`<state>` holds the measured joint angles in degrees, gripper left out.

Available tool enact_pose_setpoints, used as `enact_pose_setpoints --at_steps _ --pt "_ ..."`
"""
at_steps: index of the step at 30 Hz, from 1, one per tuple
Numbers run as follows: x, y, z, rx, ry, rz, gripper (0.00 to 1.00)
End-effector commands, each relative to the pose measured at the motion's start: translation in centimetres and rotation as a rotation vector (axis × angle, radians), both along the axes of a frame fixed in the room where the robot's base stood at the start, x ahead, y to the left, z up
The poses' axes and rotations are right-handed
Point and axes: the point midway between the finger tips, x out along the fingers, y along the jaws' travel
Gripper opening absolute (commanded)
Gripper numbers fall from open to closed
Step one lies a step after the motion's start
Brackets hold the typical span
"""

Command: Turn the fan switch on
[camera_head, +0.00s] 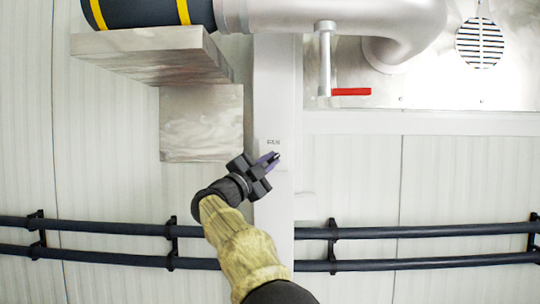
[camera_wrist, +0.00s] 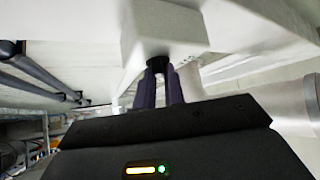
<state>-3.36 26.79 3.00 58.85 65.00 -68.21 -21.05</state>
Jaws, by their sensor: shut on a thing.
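The fan switch shows in the wrist view as a pale box (camera_wrist: 160,28) with a small black knob (camera_wrist: 155,62) on its face. In the head view the box (camera_head: 271,143), with small dark lettering too fine to read, sits on a white vertical post. My gripper (camera_head: 274,158) is at the box, just below the lettering. In the wrist view the purple fingers of my gripper (camera_wrist: 160,84) are close together, shut on the black knob. The fingers partly hide the knob, so I cannot tell which way it is turned.
A metal ledge (camera_head: 150,52) juts out at the upper left. A valve with a red handle (camera_head: 351,91) hangs at the upper right under a large pipe (camera_head: 340,17). Two dark horizontal pipes (camera_head: 420,232) run along the wall low down.

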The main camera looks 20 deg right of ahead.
Motion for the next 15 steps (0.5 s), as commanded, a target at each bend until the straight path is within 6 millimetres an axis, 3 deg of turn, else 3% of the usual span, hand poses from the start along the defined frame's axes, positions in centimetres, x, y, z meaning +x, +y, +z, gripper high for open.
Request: enact_pose_setpoints --at_steps 15 --pt "0.15 0.2 0.91 0.423 -0.174 -0.001 0.0"
